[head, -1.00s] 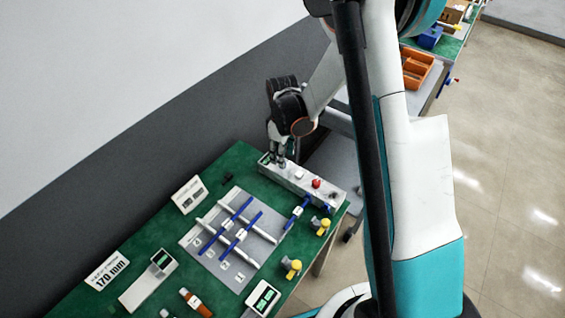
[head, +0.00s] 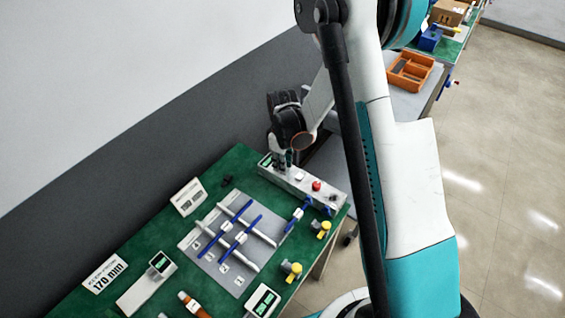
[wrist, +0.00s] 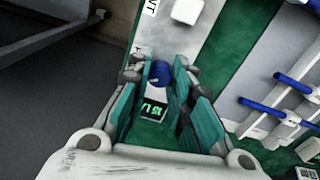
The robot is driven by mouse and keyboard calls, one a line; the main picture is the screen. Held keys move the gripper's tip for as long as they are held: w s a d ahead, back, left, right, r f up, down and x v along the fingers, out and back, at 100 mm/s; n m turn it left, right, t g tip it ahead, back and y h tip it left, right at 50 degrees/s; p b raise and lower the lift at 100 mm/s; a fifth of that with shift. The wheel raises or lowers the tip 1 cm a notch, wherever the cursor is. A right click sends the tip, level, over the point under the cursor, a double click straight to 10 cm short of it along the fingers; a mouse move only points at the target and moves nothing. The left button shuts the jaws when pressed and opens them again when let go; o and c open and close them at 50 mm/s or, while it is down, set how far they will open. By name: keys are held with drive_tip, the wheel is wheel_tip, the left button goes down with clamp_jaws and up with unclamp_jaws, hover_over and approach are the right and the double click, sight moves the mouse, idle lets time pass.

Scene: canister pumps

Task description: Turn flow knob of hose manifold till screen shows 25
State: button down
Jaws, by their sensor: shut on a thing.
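The hose manifold (head: 322,199) is a long pale box at the back right of the green bench. My gripper (head: 283,163) points down over its far left end. In the wrist view my gripper (wrist: 161,80) has its two teal-lined fingers on either side of the round blue knob (wrist: 161,70), shut on it. A small screen with green digits (wrist: 152,111) shows between the fingers. Its digits appear turned over, and I cannot read them surely. The screen also shows in the head view (head: 265,160), too small to read. The knob is hidden there.
A white button (head: 299,176) and a red button (head: 316,186) sit on the manifold's top. A grey plate (head: 238,279) with white pipes and blue bars lies in front. Yellow valves (head: 291,269) stand near the bench's right edge. A sign (head: 104,273) reads 170 min.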

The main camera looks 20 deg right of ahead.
drive_tip(key=m+b, duration=0.3)
drive_tip(key=m, duration=0.2)
drive_tip(key=shift+f+m, duration=0.1)
drive_tip(key=shift+m, duration=0.3)
drive_tip(key=m+b, duration=0.1)
drive_tip(key=m, duration=0.4)
drive_tip(key=shift+m+b, duration=0.35)
drive_tip(key=shift+m, duration=0.05)
idle(0.4)
drive_tip(key=c, duration=1.4)
unclamp_jaws()
drive_tip(key=shift+r, duration=0.2)
wheel_tip(320, 180, up, 12)
drive_tip(key=shift+f, duration=0.1)
